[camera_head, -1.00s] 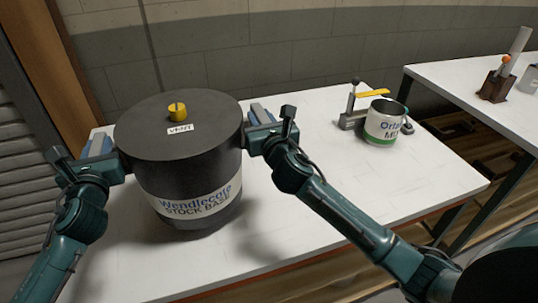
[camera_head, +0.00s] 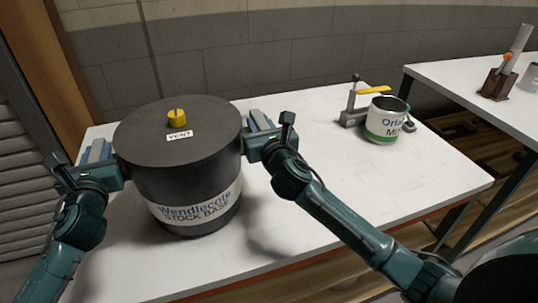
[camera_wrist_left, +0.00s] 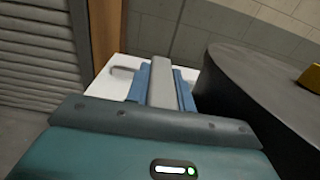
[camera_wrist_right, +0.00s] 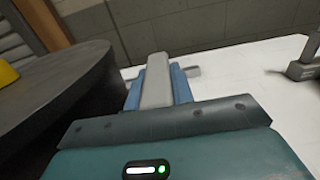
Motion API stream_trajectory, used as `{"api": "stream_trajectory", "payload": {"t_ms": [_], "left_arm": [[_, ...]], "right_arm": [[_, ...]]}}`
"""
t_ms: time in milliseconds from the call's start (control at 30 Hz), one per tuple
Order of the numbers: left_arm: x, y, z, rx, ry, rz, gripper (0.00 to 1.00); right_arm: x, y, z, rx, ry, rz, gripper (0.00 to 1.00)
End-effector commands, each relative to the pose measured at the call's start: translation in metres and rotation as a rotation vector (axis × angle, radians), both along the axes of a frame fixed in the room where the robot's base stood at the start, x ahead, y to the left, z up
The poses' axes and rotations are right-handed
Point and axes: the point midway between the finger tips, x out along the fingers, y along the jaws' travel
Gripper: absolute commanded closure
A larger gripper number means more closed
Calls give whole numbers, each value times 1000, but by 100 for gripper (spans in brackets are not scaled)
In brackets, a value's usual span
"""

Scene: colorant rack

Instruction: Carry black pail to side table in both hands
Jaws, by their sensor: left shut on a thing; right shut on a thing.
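The black pail (camera_head: 190,185), with a "Wendlecote STOCK BASE" label, a VENT tag and a yellow knob (camera_head: 177,117) on its lid, is upright over the near white table (camera_head: 330,190). I cannot tell whether its base touches the tabletop. My left gripper (camera_head: 98,151) is shut on a grey handle at the pail's left side; its blue fingers flank the handle in the left wrist view (camera_wrist_left: 161,85). My right gripper (camera_head: 262,123) is shut on the matching handle at the right side, also seen in the right wrist view (camera_wrist_right: 157,82).
A white and green can (camera_head: 384,122) stands beside a grey clamp-like tool with a yellow lever (camera_head: 373,91) at the table's back right. A second white table (camera_head: 470,82) stands farther right, across a gap, bearing a brown holder (camera_head: 498,85). The near table's middle is clear.

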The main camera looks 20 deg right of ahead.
Motion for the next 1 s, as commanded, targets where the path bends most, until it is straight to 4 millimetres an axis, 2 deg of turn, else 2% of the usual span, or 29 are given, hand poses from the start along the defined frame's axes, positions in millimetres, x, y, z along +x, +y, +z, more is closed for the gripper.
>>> {"api": "stream_trajectory", "payload": {"t_ms": [233,267,500,800,867,1000], "left_arm": [[1,2,-13,0,-8,3,100],[0,2,-16,1,0,4,76],[0,1,-14,0,0,2,56],[-2,0,-14,0,0,0,55],[-7,0,-14,1,0,0,55],[-28,0,-14,2,0,-1,55]], "right_arm": [[1,-2,-13,-1,-7,-4,100],[0,-2,-16,-1,0,-5,76],[0,-1,-14,-1,1,-2,56],[0,0,-14,0,0,-1,55],[0,0,-14,0,0,0,55],[0,0,-14,0,0,0,55]]}}
